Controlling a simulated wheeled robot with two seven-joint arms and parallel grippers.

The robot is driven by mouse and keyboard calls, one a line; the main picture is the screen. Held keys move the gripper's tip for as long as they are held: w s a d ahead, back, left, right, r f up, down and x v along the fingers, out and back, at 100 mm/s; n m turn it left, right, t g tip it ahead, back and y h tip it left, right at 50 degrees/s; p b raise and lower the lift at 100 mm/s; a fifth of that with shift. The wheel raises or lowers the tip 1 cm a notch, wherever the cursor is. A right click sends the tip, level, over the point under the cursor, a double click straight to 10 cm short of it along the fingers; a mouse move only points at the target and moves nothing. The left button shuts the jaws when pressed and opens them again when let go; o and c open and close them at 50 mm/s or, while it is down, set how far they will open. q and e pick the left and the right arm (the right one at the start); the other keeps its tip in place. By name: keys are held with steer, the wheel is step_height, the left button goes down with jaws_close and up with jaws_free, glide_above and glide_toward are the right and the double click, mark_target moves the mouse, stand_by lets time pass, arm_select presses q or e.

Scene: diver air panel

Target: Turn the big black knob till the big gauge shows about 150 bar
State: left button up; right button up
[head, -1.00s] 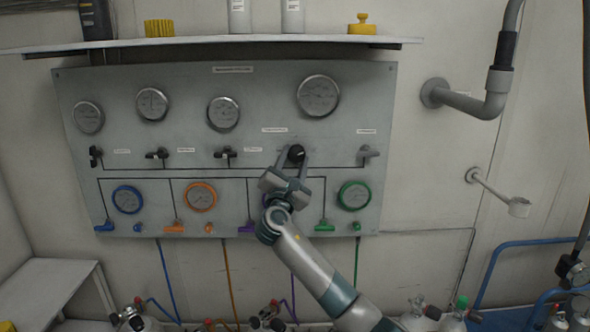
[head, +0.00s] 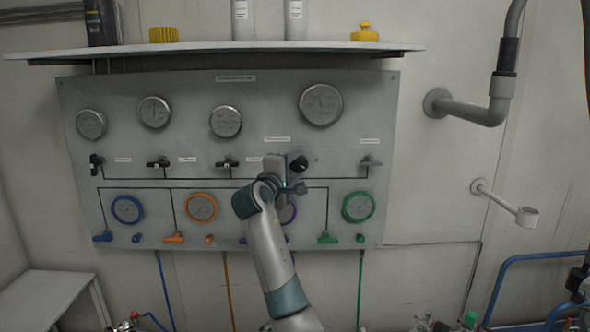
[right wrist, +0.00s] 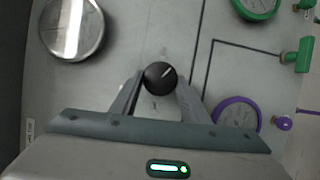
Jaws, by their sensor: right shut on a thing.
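The big black knob (head: 298,163) sits on the grey panel below the big gauge (head: 321,105). In the right wrist view the knob (right wrist: 160,76) shows a pale line pointing to the upper right. My right gripper (head: 289,174) is shut on the knob, one finger on each side. In the head view the gripper is rolled and partly covers the knob's surroundings. The big gauge (right wrist: 72,28) also shows at the upper left of the right wrist view, with glare on it. Its reading is too small to tell. My left gripper is not in view.
Three smaller gauges and several small black valve handles (head: 158,163) are to the left. A grey handle (head: 371,162) is to the right. Coloured-ring gauges (head: 358,207) and valves line the lower panel. A shelf (head: 220,49) juts out above.

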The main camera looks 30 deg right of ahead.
steer(key=shift+m+y, duration=0.4)
steer(key=shift+m, duration=0.6)
steer(key=o, duration=1.1)
steer(key=shift+c, duration=0.2)
steer(key=shift+s+a, duration=0.1)
steer(key=shift+s+a+b, duration=0.35)
steer(key=shift+a, duration=0.1)
steer(key=b+v, duration=0.5)
steer(key=v, duration=1.1)
steer(key=shift+r, duration=0.25)
